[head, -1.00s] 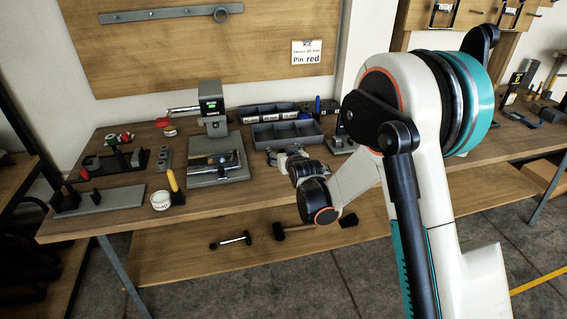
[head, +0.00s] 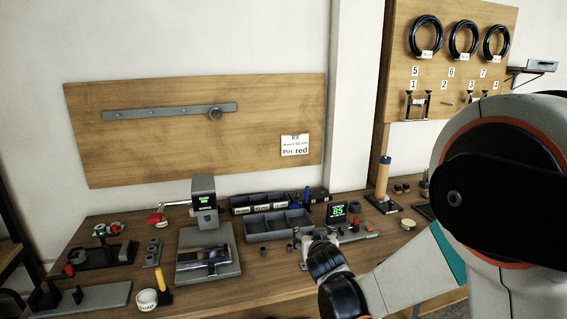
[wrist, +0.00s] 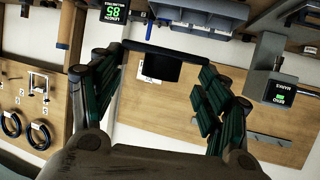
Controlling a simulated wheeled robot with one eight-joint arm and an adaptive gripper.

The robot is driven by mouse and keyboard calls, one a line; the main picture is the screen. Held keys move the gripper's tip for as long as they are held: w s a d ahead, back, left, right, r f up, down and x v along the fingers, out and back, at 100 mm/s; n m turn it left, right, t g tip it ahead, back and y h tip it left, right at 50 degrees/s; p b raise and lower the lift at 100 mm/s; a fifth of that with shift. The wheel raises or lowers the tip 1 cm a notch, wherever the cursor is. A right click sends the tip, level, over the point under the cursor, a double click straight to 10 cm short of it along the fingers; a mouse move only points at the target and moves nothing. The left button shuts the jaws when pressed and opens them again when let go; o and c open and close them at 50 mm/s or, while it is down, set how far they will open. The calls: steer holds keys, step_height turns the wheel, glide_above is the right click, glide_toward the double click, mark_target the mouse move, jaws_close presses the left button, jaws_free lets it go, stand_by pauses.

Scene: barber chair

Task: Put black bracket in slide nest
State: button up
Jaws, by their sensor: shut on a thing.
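My gripper (wrist: 160,80) shows large in the wrist view, with dark green-black fingers on both sides. It is shut on a black bracket (wrist: 158,68), a dark piece with a bar spanning between the fingers. In the head view my gripper (head: 312,238) is over the bench, in front of the grey bins, and the bracket cannot be made out there. A grey bench device (head: 205,210) with a small green screen stands left of it, with a shiny metal part on its grey base (head: 208,275). I cannot tell which fixture is the slide nest.
A gauge (head: 339,213) with a green 85 display stands right behind my gripper. Grey divided bins (head: 278,224) stand at the back. A wood-handled tool (head: 384,180) stands upright at right.

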steer(key=s+d+r+m+h, duration=0.2)
steer(key=s+d+m+h, duration=0.2)
steer(key=s+d, duration=0.65)
steer(key=n+y, duration=0.7)
steer(key=y, duration=0.1)
glide_above(275, 275)
step_height(275, 275, down, 2)
steer(key=shift+f+g, duration=0.2)
steer(key=shift+g, duration=0.2)
steer(key=shift+s, duration=0.1)
step_height(275, 275, down, 20)
steer(key=b, duration=0.7)
steer(key=shift+r, duration=0.2)
steer(key=o, duration=1.2)
steer(key=shift+c, duration=0.2)
